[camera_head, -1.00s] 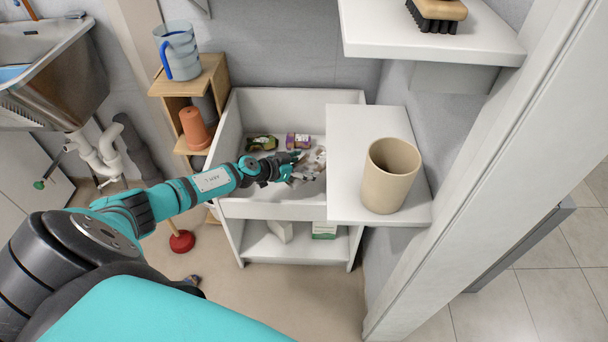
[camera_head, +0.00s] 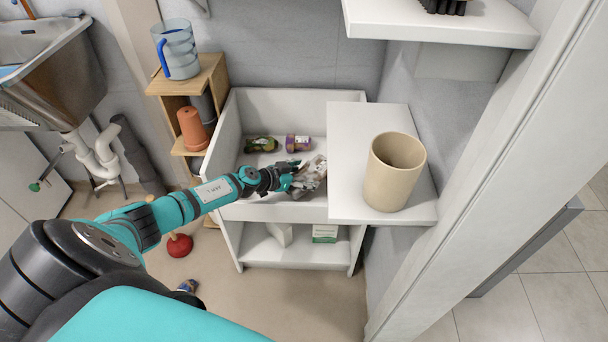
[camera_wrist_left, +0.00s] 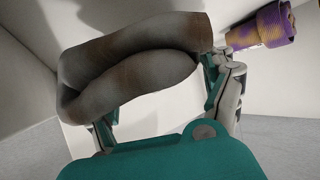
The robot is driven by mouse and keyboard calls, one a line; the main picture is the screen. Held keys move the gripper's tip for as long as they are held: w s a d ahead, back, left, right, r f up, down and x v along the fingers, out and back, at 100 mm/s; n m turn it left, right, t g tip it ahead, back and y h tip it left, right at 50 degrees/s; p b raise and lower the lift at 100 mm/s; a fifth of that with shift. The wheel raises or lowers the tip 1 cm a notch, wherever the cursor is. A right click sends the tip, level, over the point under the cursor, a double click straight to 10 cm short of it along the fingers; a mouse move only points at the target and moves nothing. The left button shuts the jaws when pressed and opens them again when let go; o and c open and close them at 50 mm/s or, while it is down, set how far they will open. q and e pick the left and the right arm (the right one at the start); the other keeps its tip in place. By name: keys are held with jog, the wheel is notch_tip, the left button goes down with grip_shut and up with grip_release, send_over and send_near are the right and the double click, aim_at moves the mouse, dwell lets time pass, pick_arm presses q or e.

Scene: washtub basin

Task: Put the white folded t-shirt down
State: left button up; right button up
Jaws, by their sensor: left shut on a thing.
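The folded t-shirt (camera_head: 314,174) is in the white tub (camera_head: 229,128), near its front right part. In the left wrist view the shirt (camera_wrist_left: 130,62) looks grey-white with brownish stains and is folded over into a thick bundle. My left gripper (camera_head: 290,180) is shut on it, with a finger showing at either side in the wrist view (camera_wrist_left: 165,105). The gripper hides part of the shirt in the head view. I cannot tell whether the shirt touches the tub floor. My right gripper is not in view.
A purple and yellow item (camera_head: 298,143) and a green item (camera_head: 261,144) lie at the back of the tub. A white side shelf (camera_head: 345,150) with a beige cup (camera_head: 393,172) borders the tub on the right. A wooden shelf (camera_head: 190,87) stands at left.

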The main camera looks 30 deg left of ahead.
pick_arm(q)
jog(key=shift+f, duration=0.15)
jog(key=o, duration=1.1)
jog(key=shift+o, duration=0.2)
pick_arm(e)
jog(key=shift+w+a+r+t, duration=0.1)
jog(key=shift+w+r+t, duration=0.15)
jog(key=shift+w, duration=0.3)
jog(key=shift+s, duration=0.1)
